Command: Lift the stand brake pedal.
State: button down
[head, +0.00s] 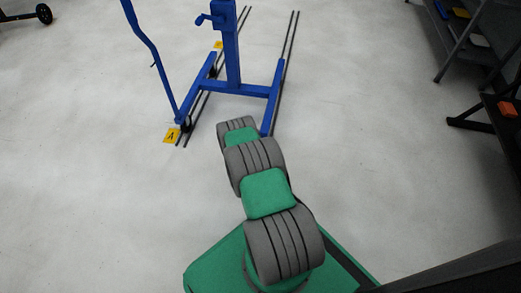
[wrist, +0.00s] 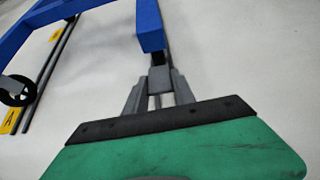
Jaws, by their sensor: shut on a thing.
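The blue stand (head: 231,62) stands upright on the floor at the top of the head view. Its frame and leg also show in the wrist view (wrist: 149,20). The brake pedal (wrist: 159,78) is a small dark block at the near end of the blue leg in the wrist view. My gripper (wrist: 159,84) is shut on this pedal, with one grey finger on each side. The fingers partly cover the pedal. In the head view my arm hides both the gripper and the pedal.
Dark rails (head: 290,40) run along the floor under the stand. Yellow markers, one lettered A (head: 171,136), lie beside them. A caster wheel (wrist: 18,91) is at the left of the wrist view. Dark shelving (head: 460,45) stands at the right. The floor between is clear.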

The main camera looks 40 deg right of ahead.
jog(key=c, duration=1)
grip_release()
jog(key=shift+c, duration=0.2)
jog(key=shift+a, duration=0.1)
jog(key=p+v, duration=0.3)
jog(key=v, duration=0.4)
jog(key=shift+s+a+r, duration=0.15)
jog(key=shift+s+a, duration=0.05)
jog(key=shift+a, duration=0.05)
